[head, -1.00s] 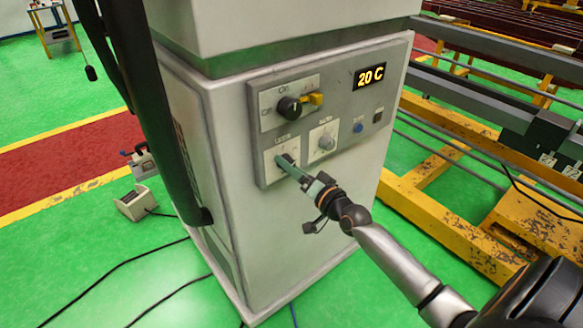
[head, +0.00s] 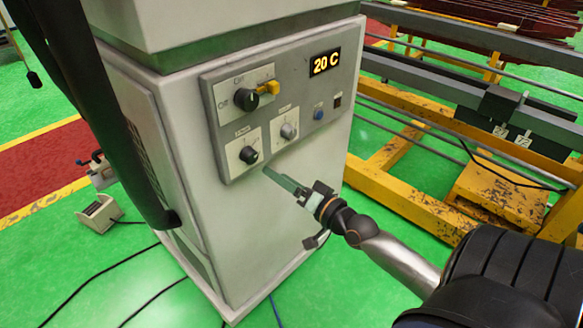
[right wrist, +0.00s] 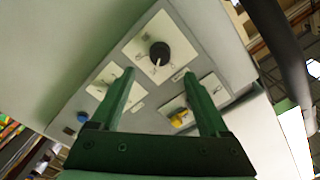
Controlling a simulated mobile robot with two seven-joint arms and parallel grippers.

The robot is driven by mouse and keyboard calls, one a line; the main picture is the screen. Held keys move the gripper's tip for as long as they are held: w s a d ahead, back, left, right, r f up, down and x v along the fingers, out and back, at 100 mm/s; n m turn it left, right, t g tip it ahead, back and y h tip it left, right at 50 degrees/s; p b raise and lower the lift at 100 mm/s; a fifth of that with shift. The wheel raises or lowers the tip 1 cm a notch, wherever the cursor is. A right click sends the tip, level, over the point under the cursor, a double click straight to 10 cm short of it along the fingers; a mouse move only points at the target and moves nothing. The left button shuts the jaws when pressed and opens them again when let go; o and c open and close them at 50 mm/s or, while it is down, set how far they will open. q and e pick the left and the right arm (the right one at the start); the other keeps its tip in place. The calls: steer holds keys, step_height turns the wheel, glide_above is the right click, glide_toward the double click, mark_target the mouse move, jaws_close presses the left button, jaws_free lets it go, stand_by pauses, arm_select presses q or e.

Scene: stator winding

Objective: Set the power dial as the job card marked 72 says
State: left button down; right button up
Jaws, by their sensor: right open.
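The lower-left dial (head: 249,155), a dark knob on a white plate, is on the front panel of the white cabinet. Its label is too small to read, so I cannot confirm it is the power dial. A dark knob (right wrist: 160,52) on a white plate, apparently the same one, shows beyond the fingers in the right wrist view. My right gripper (head: 268,172) is just below and right of the dial, apart from it. Its two green fingers (right wrist: 155,78) are open and empty in the right wrist view. My left gripper is not in view.
The panel also has a black rotary switch (head: 246,99) with a yellow piece (head: 268,87), a grey knob (head: 288,131), a blue button (head: 319,114) and a display (head: 325,62) reading 20 C. A yellow frame (head: 400,185) stands right. Cables lie on the green floor.

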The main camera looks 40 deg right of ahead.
steer(key=shift+s+d, duration=0.1)
steer(key=shift+s, duration=1.4)
